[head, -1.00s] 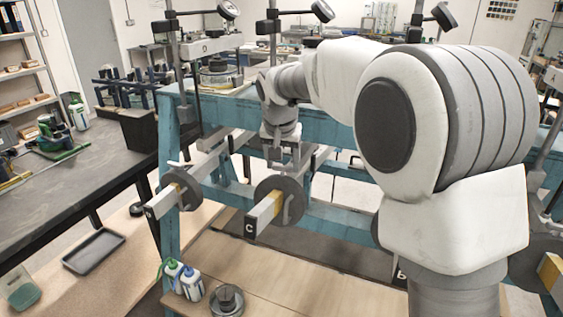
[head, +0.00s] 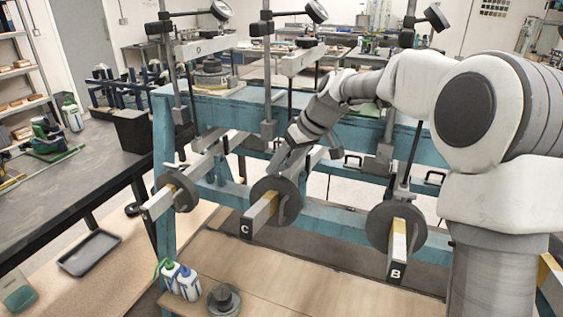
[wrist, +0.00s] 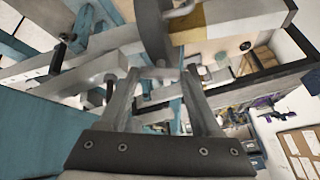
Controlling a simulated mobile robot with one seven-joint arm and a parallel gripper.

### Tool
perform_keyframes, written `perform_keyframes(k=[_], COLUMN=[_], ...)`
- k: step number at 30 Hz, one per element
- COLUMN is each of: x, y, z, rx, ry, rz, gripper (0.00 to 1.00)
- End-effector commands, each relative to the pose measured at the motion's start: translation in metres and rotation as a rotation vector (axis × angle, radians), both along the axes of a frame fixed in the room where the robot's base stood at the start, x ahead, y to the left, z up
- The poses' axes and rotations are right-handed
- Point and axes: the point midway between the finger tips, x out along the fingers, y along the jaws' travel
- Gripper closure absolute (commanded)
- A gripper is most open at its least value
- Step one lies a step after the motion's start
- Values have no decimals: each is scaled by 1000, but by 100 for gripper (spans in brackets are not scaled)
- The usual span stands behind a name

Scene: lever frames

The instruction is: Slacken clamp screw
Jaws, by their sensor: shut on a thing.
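The lever marked C (head: 260,213) points toward me, with a yellow band and a round dark grey weight (head: 288,188) around it. My gripper (head: 278,168) comes down at a slant from the upper right to the top of this weight. In the wrist view, the two fingers of my gripper (wrist: 172,72) reach toward the rim of the weight (wrist: 153,32), with the yellow-banded lever (wrist: 235,14) beyond. The fingers are shut on a small part at the rim, which seems to be the clamp screw; it is mostly hidden between the fingertips.
A similar weight (head: 178,190) hangs on the lever to the left, and another (head: 383,226) on lever B to the right. The blue frame (head: 345,140) stands behind. Bottles (head: 188,283) and a loose weight (head: 224,299) stand on the wooden board below.

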Motion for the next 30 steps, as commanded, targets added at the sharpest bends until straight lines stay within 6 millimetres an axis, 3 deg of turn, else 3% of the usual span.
perform_keyframes(k=[15, 30], x=[4, 5], y=[-3, -4], z=[0, -2], rx=[70, 80], ry=[-23, -30], rz=[349, 426], gripper=[91, 91])
